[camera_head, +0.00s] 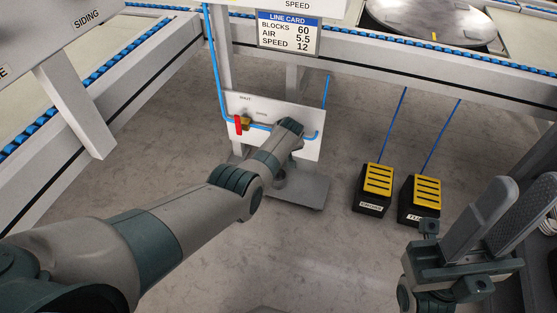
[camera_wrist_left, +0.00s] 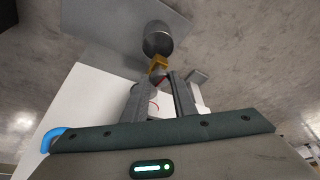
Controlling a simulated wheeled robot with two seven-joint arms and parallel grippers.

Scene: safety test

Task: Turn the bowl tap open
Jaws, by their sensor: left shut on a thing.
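A white panel (camera_head: 230,105) stands below the conveyor, marked SHUT and OPEN. A tap with a red handle (camera_head: 238,125) and brass body (camera_head: 246,123) shows on its left part. The end of my left arm reaches the panel's right part and hides its own fingers in the head view. In the left wrist view my left gripper (camera_wrist_left: 163,84) is shut around a small part with a little red showing, beside a brass piece (camera_wrist_left: 158,63). I cannot tell which tap this is; its label is hidden. My right gripper (camera_head: 528,184) is open and empty, at lower right.
Two yellow-topped foot pedals (camera_head: 378,180) (camera_head: 427,190) stand on the floor right of the panel, with blue cables. A blue pipe (camera_head: 216,70) runs down to the panel. A grey base plate (camera_head: 308,190) lies below. A line card (camera_head: 289,34) hangs above. The floor between is clear.

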